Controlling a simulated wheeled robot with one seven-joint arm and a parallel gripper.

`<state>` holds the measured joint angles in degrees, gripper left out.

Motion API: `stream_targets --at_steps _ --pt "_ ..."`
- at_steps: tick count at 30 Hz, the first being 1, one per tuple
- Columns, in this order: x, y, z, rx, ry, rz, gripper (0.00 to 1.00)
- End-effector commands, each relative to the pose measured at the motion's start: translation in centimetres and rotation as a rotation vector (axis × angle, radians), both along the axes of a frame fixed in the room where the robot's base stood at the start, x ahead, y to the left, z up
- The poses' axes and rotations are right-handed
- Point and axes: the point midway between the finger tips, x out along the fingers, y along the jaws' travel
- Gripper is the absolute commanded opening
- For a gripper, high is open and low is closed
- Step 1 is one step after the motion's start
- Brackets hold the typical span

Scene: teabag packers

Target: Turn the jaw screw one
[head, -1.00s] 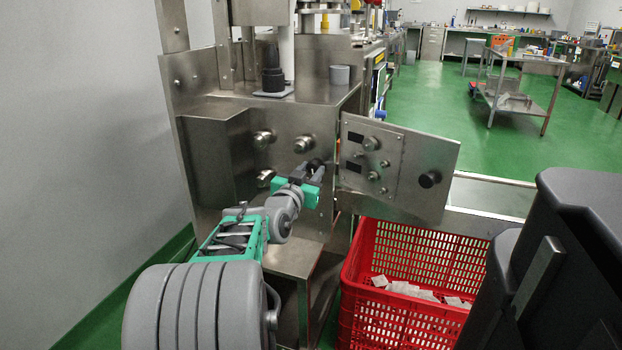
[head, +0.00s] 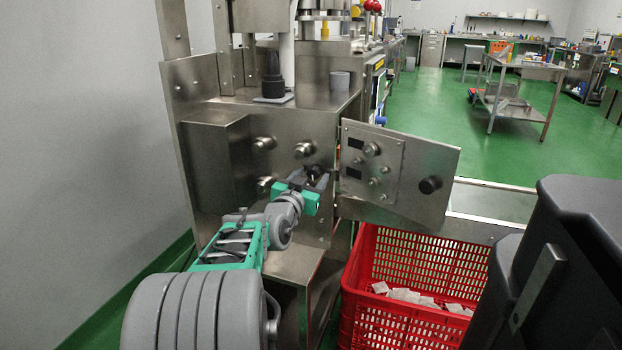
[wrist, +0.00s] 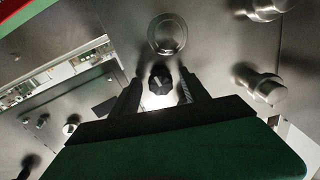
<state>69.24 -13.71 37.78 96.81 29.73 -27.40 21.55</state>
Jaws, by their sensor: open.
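My gripper (head: 318,178) is open in front of the steel machine face, low and right of the knobs. In the wrist view its two dark fingers (wrist: 160,92) stand on either side of a small black screw head (wrist: 160,79) with a pale slot mark. I cannot tell whether the fingers touch it. In the head view my gripper mostly hides this screw. Three steel knobs show on the face: upper left (head: 264,143), upper right (head: 304,149) and lower left (head: 266,184). No label shows which one is jaw screw one.
A control panel door (head: 398,175) with knobs stands out at the right, close to my gripper. A red crate (head: 418,250) holding white teabags sits below it. A grey wall (head: 90,120) is on the left. Green floor (head: 440,95) lies open behind the machine.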

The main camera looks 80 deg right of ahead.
Motion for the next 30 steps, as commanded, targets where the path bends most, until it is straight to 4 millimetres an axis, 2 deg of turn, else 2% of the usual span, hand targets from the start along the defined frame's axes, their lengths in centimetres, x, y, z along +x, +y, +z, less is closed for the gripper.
stream_targets --at_steps 4,12,15,27,29,30 --pt "0.2 1.3 0.3 0.0 0.0 0.002 0.53" --pt "0.8 6.6 0.3 -0.001 -0.001 0.004 0.53" --pt "0.8 7.6 0.1 0.001 0.0 0.002 0.53" --pt "0.8 7.8 0.1 0.002 0.0 0.002 0.53" --pt "1.6 8.0 0.8 0.016 -0.002 0.017 0.53" --pt "2.7 8.4 1.6 0.037 -0.003 0.038 0.53"
